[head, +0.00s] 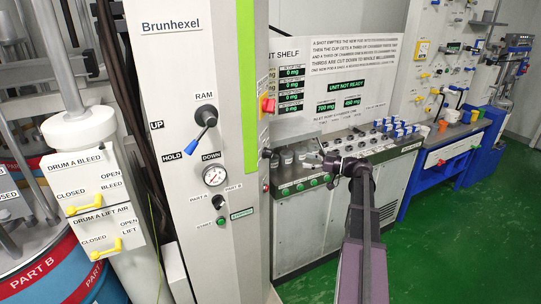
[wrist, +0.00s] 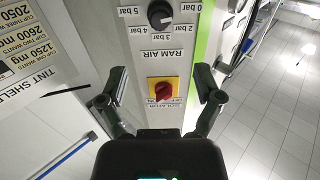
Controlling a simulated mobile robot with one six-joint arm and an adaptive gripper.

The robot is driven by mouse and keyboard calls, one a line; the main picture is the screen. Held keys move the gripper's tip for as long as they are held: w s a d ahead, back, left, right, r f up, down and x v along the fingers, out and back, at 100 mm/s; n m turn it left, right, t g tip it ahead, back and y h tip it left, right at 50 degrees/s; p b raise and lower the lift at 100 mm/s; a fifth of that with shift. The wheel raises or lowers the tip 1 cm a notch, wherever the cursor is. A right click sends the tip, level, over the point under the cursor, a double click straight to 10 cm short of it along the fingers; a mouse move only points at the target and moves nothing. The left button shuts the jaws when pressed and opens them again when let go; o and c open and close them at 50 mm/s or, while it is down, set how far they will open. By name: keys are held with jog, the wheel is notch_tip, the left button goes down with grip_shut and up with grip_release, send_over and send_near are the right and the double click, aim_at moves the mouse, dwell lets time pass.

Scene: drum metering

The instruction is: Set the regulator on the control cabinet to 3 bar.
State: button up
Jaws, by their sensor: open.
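The regulator is a round black knob (wrist: 160,14) labelled RAM AIR on the cabinet's narrow side face, near the top edge of the wrist view. Labels from 0 to 5 bar surround it, upside down, with 3 bar just below it. A pale mark on the knob seems to point right, towards 2 bar; I cannot read it exactly. The knob also shows in the head view (head: 267,153) on the control cabinet (head: 190,90). My gripper (wrist: 160,99) is open and empty, facing this side face, apart from the knob. In the head view my gripper (head: 318,160) is right of it.
A red isolator switch on a yellow plate (wrist: 164,90) sits between my fingers in the picture. The cabinet front has a RAM lever (head: 203,128) and a pressure gauge (head: 214,176). The tint shelf bench (head: 335,215) stands right of the cabinet. Green floor (head: 440,240) is free farther right.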

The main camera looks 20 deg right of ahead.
aim_at(273, 155)
jog(key=shift+w+a, duration=0.1)
jog(key=shift+x, duration=6.8)
jog(key=c, duration=1.1)
